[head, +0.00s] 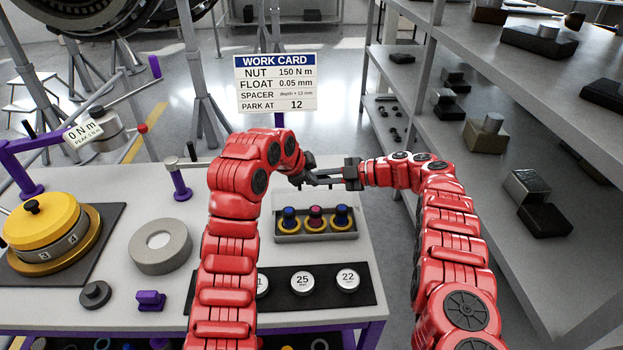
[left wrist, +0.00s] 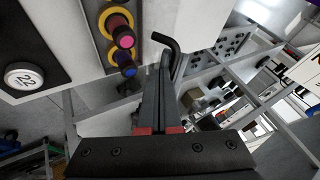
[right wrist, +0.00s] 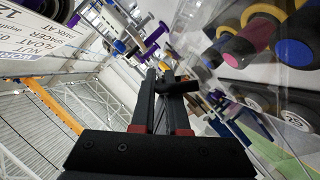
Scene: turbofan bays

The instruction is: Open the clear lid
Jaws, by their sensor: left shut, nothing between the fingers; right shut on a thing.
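The clear lid (right wrist: 265,85) shows as a see-through panel with faint edges in the right wrist view, beside the row of coloured knobs. In the head view it is hard to make out above the grey tray (head: 288,238), and I cannot tell its angle. My right gripper (head: 322,178) is shut on a dark handle (right wrist: 182,87) that crosses its fingertips, behind the tray. My left gripper (head: 303,176) is shut and empty, close beside the right fingers. A black bent bar (left wrist: 166,42) shows by its fingertips in the left wrist view.
The tray holds blue and pink knobs on yellow rings. A black mat (head: 262,310) with numbered discs lies in front. A grey ring (head: 160,262) and yellow drum (head: 42,222) stand left. A work card (head: 276,83) stands behind. Shelves (head: 480,185) flank the right side.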

